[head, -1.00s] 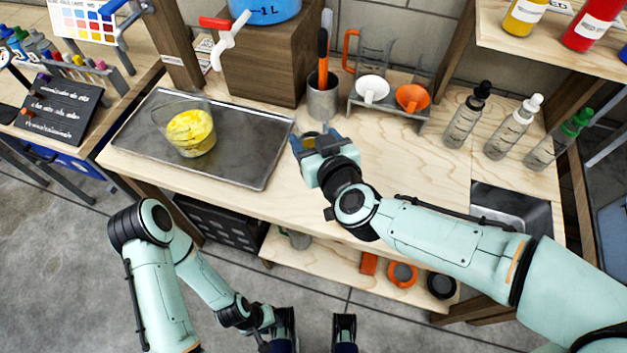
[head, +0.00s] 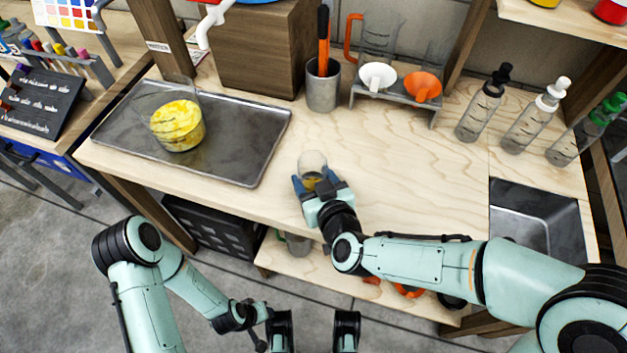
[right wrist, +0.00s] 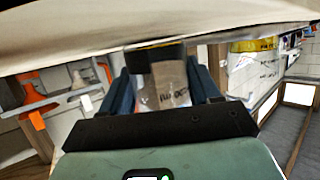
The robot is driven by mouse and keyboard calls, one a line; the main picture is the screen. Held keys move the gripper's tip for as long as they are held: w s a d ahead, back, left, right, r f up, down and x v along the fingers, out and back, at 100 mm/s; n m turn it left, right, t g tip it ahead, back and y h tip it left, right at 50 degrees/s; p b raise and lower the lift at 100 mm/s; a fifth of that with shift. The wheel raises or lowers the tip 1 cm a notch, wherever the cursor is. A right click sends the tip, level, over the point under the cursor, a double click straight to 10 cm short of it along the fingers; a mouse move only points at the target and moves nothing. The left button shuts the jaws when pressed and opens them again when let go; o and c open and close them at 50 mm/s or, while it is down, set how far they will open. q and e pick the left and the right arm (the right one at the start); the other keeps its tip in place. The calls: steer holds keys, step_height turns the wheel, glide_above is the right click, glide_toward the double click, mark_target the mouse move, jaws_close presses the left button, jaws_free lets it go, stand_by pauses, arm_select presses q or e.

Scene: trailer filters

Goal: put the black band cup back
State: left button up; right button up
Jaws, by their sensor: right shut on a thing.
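My right gripper (head: 314,186) is shut on a small clear cup (head: 313,163), held over the front part of the wooden bench. The cup has some yellowish-brown content or tint low down. In the right wrist view the cup (right wrist: 168,82) sits between the two blue fingers, with a dark band across its upper part and dark lettering on its side. Its lower part is hidden by the gripper in the head view. My left arm hangs low at the bottom left; its fingers cannot be made out clearly.
A metal tray (head: 240,150) with a clear container of yellow stuff (head: 178,127) is on the left. A steel tool cup (head: 323,88), a grey rack (head: 405,102) with white and orange funnels, and several bottles stand behind. A sink (head: 535,220) is at right. The bench middle is clear.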

stand_by(0.3)
steer(key=shift+f, duration=0.15)
steer(key=o, duration=1.2)
